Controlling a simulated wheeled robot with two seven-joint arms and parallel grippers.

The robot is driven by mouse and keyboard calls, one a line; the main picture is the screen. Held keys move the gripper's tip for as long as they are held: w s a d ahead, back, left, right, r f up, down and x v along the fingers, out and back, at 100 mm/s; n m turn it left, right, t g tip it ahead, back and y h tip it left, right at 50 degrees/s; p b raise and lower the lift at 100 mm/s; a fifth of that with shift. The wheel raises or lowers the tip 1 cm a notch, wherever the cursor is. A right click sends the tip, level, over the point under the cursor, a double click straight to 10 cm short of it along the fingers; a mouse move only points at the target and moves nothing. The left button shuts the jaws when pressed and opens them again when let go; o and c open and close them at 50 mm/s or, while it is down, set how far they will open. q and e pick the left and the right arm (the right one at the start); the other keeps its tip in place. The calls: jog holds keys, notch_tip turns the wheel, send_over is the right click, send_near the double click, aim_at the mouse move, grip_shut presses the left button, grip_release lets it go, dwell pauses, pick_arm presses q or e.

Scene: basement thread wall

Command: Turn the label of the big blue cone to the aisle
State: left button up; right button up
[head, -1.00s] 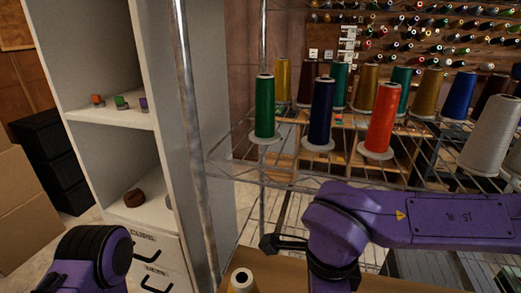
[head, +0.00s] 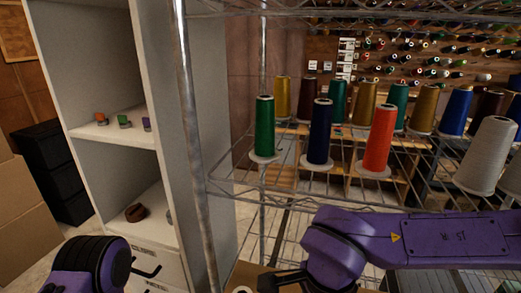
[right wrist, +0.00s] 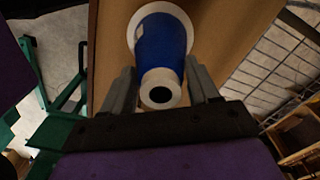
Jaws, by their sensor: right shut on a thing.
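The big blue cone (right wrist: 162,48) shows in the right wrist view, with a white base flange and a white top with a dark hole. It is on a brown board (right wrist: 235,25). A small pale patch on its left side may be the label's edge; the rest of a label is hidden. My right gripper (right wrist: 160,85) has one finger on each side of the cone's upper end and is shut on it. In the head view this gripper (head: 272,282) is at the bottom edge, mostly cut off. My left forearm enters at lower left; its fingers are out of view.
A wire shelf (head: 300,190) carries green (head: 264,128), navy (head: 320,132), orange (head: 379,140) and grey (head: 487,155) cones, with several more behind. A metal post (head: 192,150) and a white cabinet (head: 170,60) stand left of it.

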jog(key=shift+f, duration=0.2)
jog(key=o, duration=1.1)
